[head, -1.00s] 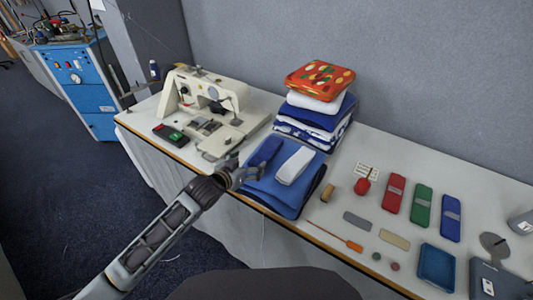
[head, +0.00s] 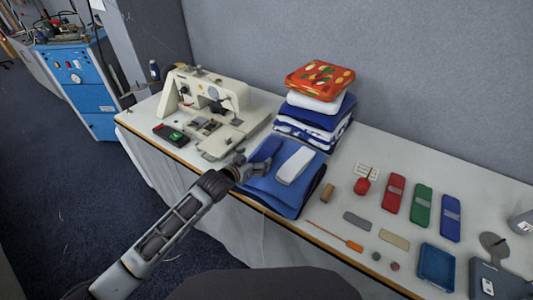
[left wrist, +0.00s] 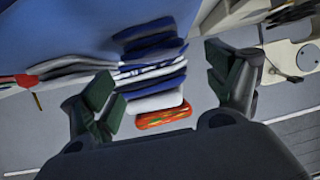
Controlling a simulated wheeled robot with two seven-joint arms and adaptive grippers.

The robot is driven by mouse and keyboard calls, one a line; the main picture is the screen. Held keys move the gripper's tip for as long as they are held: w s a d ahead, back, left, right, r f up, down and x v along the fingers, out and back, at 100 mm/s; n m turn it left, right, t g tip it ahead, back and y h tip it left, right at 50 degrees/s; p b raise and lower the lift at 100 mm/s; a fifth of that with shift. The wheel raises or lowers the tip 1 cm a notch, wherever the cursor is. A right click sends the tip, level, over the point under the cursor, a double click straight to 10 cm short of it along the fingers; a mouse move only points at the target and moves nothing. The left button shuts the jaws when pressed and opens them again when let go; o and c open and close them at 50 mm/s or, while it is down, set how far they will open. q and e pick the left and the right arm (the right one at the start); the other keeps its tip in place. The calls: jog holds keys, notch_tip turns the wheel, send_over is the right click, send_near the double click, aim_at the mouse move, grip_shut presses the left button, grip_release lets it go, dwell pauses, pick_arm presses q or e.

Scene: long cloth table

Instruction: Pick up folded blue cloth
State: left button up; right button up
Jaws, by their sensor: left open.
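A small dark blue folded cloth (head: 266,149) lies on a larger blue folded cloth (head: 283,194), left of a white folded piece (head: 295,165). My left gripper (head: 260,165) is open at the near left side of the small blue cloth, low over the larger one. In the head view I cannot tell whether it touches either. In the left wrist view the open fingers (left wrist: 160,75) show with nothing gripped, and a broad blue cloth surface (left wrist: 60,30) fills the upper left. My right gripper is not in view.
A stack of folded cloths (head: 315,113) with an orange patterned one on top stands behind. A sewing machine (head: 205,100) stands at left. Red, green and blue flat pieces (head: 422,205) and small tools lie at right. The table's front edge (head: 330,252) runs below.

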aim_at(262, 156)
pick_arm(q)
jog(key=shift+x, duration=2.55)
jog(key=shift+s+f, duration=0.1)
jog(key=shift+s, duration=0.05)
jog(key=c, duration=1.2)
